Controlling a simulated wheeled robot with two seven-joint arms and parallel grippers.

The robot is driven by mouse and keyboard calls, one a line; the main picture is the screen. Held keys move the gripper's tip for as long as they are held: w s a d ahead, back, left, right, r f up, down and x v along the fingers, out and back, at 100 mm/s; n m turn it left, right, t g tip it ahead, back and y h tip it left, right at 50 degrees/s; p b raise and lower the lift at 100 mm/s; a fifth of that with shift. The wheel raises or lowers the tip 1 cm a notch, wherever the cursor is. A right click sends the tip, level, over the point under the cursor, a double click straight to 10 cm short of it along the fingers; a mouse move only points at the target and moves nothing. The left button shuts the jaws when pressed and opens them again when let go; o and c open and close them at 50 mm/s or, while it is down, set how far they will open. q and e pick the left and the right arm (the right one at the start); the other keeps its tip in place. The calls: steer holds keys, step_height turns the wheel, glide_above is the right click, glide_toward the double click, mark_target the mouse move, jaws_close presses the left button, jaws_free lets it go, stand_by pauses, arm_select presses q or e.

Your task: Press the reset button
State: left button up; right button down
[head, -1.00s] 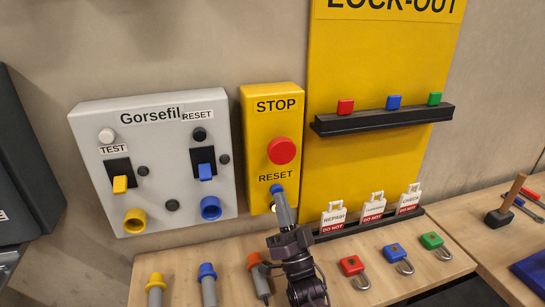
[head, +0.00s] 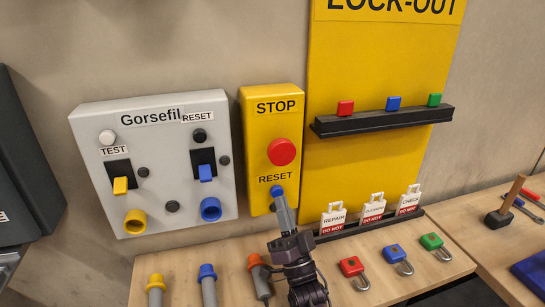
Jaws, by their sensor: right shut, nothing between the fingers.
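The yellow stop box (head: 257,143) hangs on the wall with a round red STOP button (head: 282,152) and the word RESET (head: 276,178) below it. Just under that word is a small blue reset button (head: 277,191). My right gripper (head: 280,198) is shut and empty, its tip pointing up at the blue button. The tip overlaps the button's lower part, and I cannot tell whether they touch. My left gripper is not in view.
A grey panel (head: 107,193) with switches and sockets is on the left. A yellow lock-out board (head: 375,75) with a black shelf is on the right. Plugs (head: 208,285) and padlocks (head: 397,258) lie on the wooden table (head: 424,277) below.

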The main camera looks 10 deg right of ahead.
steer(key=s+p, duration=0.2)
steer(key=s, duration=0.4)
stand_by(0.4)
steer(key=shift+d, duration=0.1)
